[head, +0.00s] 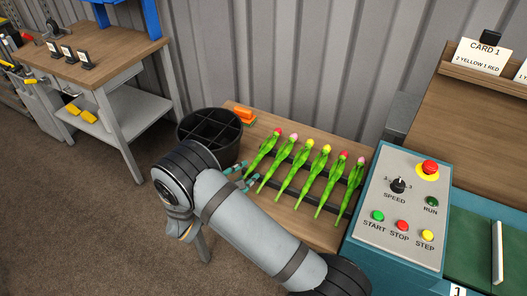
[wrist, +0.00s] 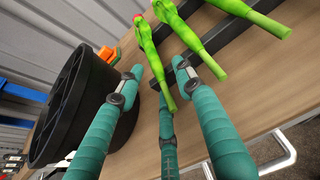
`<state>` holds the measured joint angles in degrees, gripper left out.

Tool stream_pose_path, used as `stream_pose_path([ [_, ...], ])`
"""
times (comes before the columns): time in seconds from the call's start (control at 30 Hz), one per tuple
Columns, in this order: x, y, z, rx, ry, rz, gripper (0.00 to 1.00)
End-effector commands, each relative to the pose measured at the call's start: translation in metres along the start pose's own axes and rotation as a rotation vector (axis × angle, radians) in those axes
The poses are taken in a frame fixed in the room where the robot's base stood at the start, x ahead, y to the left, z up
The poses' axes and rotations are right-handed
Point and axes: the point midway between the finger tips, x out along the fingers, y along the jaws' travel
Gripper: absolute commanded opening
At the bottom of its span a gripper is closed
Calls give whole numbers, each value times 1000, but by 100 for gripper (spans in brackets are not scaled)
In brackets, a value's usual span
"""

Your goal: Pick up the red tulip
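A row of tulips with green stems lies across dark rails on a wooden table. The leftmost red tulip (head: 263,151) has a red bloom; it also shows in the wrist view (wrist: 150,52). Another red tulip (head: 335,180) lies fifth from the left. My gripper (head: 245,182), with teal fingers, is at the lower stem of the leftmost red tulip. In the wrist view my gripper (wrist: 161,75) is open, its fingers spread on either side of that stem. I cannot tell whether any finger touches it.
Pink and yellow tulips (head: 301,169) lie close to the right of the leftmost red one. A black divided bucket (head: 212,162) stands just left of the table. An orange object (head: 244,114) lies behind. A control panel (head: 402,210) is at right.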

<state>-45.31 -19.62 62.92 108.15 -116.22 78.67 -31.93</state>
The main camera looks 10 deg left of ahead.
Motion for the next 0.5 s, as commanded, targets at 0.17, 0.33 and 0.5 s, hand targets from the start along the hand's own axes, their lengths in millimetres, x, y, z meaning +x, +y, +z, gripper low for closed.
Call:
stream_pose_path([
  [0.17,0,0,0,0,0,0,24],
  [0.33,0,0,0,0,0,0,14],
  [0.5,0,0,0,-1,0,0,5],
])
